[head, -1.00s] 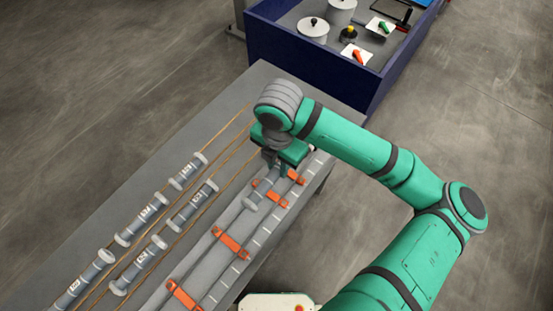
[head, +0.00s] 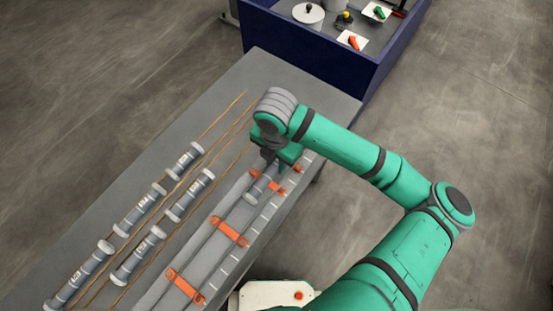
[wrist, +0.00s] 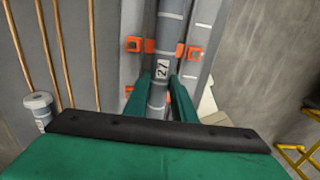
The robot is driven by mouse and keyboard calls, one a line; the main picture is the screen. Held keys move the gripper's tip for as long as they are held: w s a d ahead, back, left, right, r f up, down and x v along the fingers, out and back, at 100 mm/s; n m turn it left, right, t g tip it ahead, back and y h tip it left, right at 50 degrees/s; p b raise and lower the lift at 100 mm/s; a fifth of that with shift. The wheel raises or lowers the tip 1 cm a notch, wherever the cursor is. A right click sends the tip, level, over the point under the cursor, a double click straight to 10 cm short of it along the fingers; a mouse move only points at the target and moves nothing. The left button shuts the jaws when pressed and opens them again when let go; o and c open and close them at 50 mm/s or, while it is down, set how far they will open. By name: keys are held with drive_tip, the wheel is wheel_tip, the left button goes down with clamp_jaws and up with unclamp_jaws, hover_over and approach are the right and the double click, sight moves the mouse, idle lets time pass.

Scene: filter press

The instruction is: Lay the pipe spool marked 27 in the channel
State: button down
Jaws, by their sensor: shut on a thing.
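The pipe spool marked 27 (wrist: 163,67) is grey, with a white label, and lies between the two teal fingers of my gripper (wrist: 158,100) in the wrist view. My gripper (head: 268,164) is shut on it; its near part also shows in the head view (head: 258,187). The spool lines up lengthwise with the grey channel (head: 213,258), which has orange clamps (head: 229,231) across it. In the wrist view an orange clamp (wrist: 192,53) shows on both sides of the spool. Whether the spool touches the channel floor cannot be told; my gripper hides its far end.
Several other grey spools (head: 139,209) lie on brown rails (head: 230,118) left of the channel. One flanged end (wrist: 38,101) shows at left in the wrist view. A blue-walled bin (head: 310,66) with pots and small parts stands beyond the bench. The bench's left side (head: 120,170) is bare.

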idle(0.3)
drive_tip(key=c, duration=1.4)
unclamp_jaws()
wheel_tip(320, 180, up, 11)
drive_tip(key=shift+f, duration=0.15)
